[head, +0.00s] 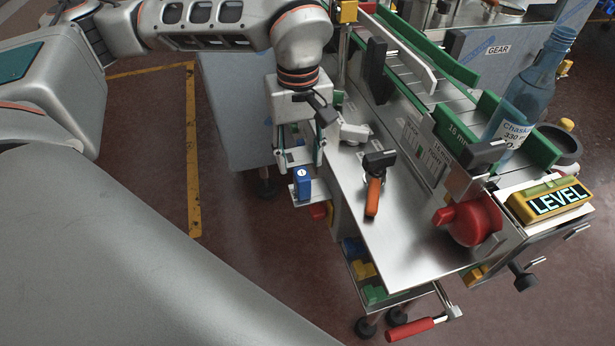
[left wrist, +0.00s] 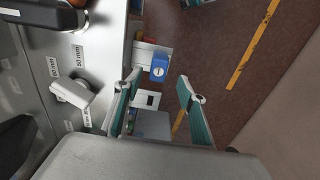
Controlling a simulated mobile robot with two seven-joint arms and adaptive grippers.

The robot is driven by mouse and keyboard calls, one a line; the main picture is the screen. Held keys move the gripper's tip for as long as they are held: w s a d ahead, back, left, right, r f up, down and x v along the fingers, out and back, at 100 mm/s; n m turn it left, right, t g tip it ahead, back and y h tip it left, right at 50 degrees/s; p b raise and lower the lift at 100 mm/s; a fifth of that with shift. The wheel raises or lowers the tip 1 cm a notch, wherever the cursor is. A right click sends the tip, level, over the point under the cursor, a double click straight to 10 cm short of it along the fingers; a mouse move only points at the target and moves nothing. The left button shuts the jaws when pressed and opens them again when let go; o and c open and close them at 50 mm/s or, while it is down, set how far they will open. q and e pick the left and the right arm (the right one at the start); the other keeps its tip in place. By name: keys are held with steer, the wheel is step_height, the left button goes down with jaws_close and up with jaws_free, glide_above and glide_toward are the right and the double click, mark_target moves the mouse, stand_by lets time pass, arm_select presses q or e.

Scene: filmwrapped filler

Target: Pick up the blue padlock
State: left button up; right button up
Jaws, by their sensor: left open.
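The blue padlock (head: 303,186) sits on a small light shelf (head: 312,201) at the left side of the machine in the head view. It also shows in the left wrist view (left wrist: 160,68), just beyond the fingertips. My left gripper (head: 301,163) is open and points down, with its fingertips close above the padlock. In the left wrist view the two teal-padded fingers (left wrist: 158,82) stand wide apart, with the padlock between their lines. I cannot tell whether they touch it. My right gripper is not in view.
The steel machine top (head: 400,240) is right of the shelf, bearing an orange-handled clamp (head: 373,190) and a red knob (head: 470,220). A bottle (head: 525,95) stands on the conveyor. Colored blocks (head: 365,270) lie below. Floor left of the shelf is clear.

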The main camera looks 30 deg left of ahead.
mark_target(302, 173)
arm_select(q)
steer(key=shift+s+f, duration=0.25)
steer(key=shift+f, duration=0.6)
steer(key=shift+w+d+f, duration=0.1)
steer(key=shift+w+f, duration=0.05)
steer(key=shift+f, duration=1)
steer(key=shift+w+d+f, duration=0.1)
steer(key=shift+w+f, duration=0.05)
steer(key=shift+f, duration=0.95)
jaws_close()
